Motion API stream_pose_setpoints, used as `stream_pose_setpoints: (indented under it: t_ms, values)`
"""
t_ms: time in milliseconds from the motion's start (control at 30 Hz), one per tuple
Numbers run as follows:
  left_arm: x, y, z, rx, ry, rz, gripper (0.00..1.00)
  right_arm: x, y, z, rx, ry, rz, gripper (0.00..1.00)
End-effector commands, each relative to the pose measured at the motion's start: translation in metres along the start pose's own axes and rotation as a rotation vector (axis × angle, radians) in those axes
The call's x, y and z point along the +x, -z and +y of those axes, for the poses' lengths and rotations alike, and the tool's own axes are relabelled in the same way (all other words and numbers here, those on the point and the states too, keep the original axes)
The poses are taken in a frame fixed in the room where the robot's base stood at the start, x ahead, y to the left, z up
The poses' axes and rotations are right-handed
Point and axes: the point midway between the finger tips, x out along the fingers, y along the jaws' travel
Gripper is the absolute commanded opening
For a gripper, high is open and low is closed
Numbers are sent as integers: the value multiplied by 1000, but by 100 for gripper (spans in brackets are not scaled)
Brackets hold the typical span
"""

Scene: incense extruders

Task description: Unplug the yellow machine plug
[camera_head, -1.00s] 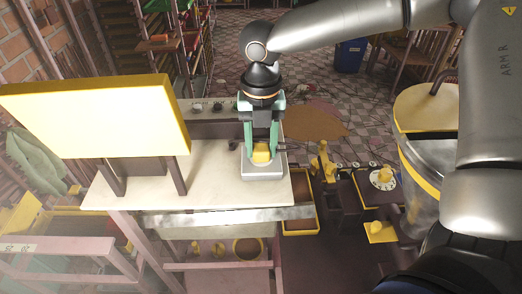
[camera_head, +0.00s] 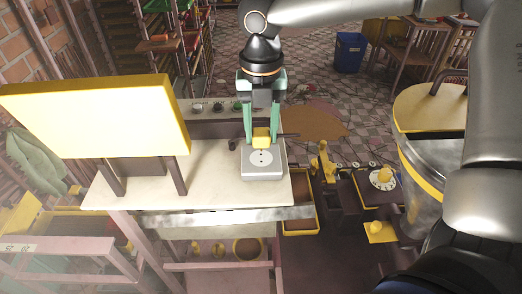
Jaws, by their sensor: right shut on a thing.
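The yellow plug (camera_head: 261,136) is between the green fingers of my right gripper (camera_head: 262,137), which is shut on it. A grey socket box (camera_head: 263,170) sits on the right end of the pale tabletop (camera_head: 218,190). Its top face with dark socket holes is now bare, and the plug is apart from it, above and behind the holes. A dark stub, perhaps the cord, shows beside the plug. My left gripper is not in view.
A large yellow panel (camera_head: 100,115) on dark legs stands at the left of the table. Several knobs (camera_head: 217,106) line the strip behind the socket box. A yellow-lidded clear drum (camera_head: 428,110) and small yellow machine parts (camera_head: 325,160) are at the right. A blue bin (camera_head: 349,52) stands behind.

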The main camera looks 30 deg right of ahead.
Motion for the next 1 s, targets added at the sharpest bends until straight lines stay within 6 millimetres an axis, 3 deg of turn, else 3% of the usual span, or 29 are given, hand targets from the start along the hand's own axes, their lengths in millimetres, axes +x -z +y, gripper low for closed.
stream_pose_setpoints:
  t_ms: [400, 1000]
  values:
    - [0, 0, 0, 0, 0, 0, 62, -16, 0, 0, 1, -1, -1, 0]
    - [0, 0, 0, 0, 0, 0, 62, -20, -6, 1, -24, 1, -1, 0]
